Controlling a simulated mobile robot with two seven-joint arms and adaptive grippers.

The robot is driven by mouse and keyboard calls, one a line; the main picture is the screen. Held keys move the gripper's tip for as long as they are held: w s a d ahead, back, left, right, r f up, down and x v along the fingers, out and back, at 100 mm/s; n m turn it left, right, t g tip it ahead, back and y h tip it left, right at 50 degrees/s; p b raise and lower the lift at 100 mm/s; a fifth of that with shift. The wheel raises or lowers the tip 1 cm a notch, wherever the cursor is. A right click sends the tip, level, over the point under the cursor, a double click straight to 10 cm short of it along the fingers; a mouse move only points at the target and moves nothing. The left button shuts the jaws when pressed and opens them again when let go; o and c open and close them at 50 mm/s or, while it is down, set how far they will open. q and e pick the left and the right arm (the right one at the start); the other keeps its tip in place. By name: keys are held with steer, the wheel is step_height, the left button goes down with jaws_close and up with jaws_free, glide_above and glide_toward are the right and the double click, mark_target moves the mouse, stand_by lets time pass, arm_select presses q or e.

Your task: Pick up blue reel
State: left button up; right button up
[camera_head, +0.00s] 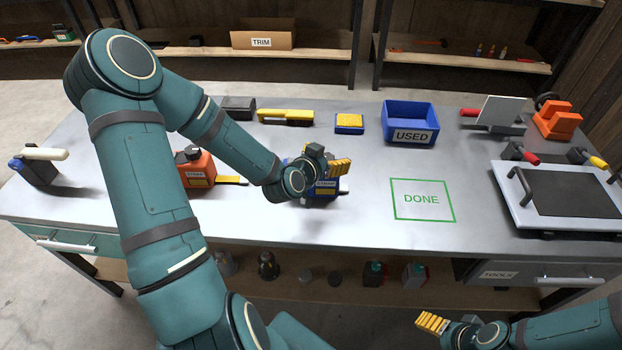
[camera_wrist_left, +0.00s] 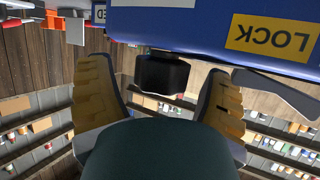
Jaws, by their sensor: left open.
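The blue reel (camera_head: 325,188) stands on the metal workbench, partly hidden behind my left gripper (camera_head: 330,164). In the left wrist view the blue reel (camera_wrist_left: 200,25) fills the top, with a yellow LOCK label upside down. A black knob (camera_wrist_left: 162,72) on it shows between the two yellow-padded fingers of my left gripper (camera_wrist_left: 155,78). That gripper is open, its fingers apart on both sides of the knob; I cannot tell whether they touch it. My right gripper (camera_head: 433,322) is low in front of the bench, away from the reel; its opening is unclear.
An orange reel (camera_head: 196,168) with a yellow strap stands left of the blue one. A blue USED bin (camera_head: 410,112) and a yellow-topped block (camera_head: 349,122) are behind. The green DONE square (camera_head: 422,200) is empty. A black-topped panel (camera_head: 570,192) lies at right.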

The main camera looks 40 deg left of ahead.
arm_select(q)
steer(key=shift+c, duration=0.3)
jaws_close()
steer(key=shift+r, duration=0.1)
